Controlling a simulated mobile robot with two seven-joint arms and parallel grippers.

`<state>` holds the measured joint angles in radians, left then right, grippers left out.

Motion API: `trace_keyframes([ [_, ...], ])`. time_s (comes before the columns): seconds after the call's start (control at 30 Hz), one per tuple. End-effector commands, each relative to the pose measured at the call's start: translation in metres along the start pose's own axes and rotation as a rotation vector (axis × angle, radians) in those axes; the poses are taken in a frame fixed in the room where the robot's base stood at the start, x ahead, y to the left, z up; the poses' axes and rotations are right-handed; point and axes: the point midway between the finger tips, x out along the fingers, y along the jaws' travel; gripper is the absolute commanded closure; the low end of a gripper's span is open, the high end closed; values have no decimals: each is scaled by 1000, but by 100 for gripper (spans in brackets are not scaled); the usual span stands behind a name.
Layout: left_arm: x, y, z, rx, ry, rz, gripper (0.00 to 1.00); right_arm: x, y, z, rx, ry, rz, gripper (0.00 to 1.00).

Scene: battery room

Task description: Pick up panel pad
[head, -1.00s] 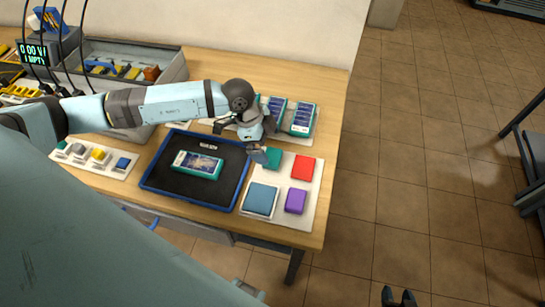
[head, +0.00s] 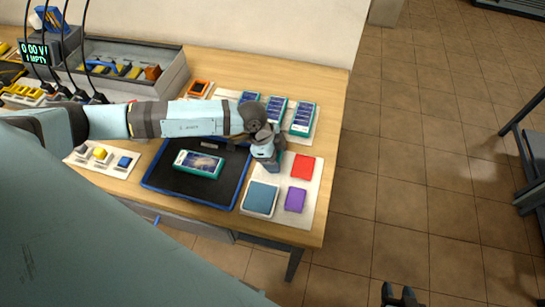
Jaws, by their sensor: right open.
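Several coloured pads lie on a white board (head: 276,226) at the table's right front: a red pad (head: 303,167), a purple pad (head: 295,199) and a large blue-grey pad (head: 261,198). I cannot tell which one is called the panel pad. My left gripper (head: 272,165) points down over the board's back left corner, where it hides most or all of a green pad. Whether its fingers are open, or touch that pad, is not clear. My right gripper (head: 402,298) is open and empty over the floor at the bottom edge.
A black tray with a blue rim (head: 227,179) holds a teal device with a screen (head: 198,164). Several similar devices (head: 302,118) stand behind my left gripper. A small sample board (head: 113,167) lies left of the tray. A grey bin (head: 178,72) stands at the back.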

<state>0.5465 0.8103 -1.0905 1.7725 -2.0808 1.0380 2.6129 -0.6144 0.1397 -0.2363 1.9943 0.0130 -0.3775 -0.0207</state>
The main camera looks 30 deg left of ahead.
Motion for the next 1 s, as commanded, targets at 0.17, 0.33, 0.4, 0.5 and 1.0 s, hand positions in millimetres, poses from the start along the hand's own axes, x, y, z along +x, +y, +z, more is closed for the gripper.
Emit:
trace_keyframes([
  [0.17,0,0,0,0,0,0,56,0,0,0,0,0,0,57],
  [0.33,-1,0,0,0,0,0,56,0,0,0,0,0,1,57],
  [0.4,-2,0,-1,0,0,0,56,0,0,0,0,0,1,57],
  [0.5,-8,0,-3,0,0,0,56,0,1,1,0,0,1,57],
  [1.0,-111,0,-46,4,3,-5,56,5,2,8,0,-1,2,57],
])
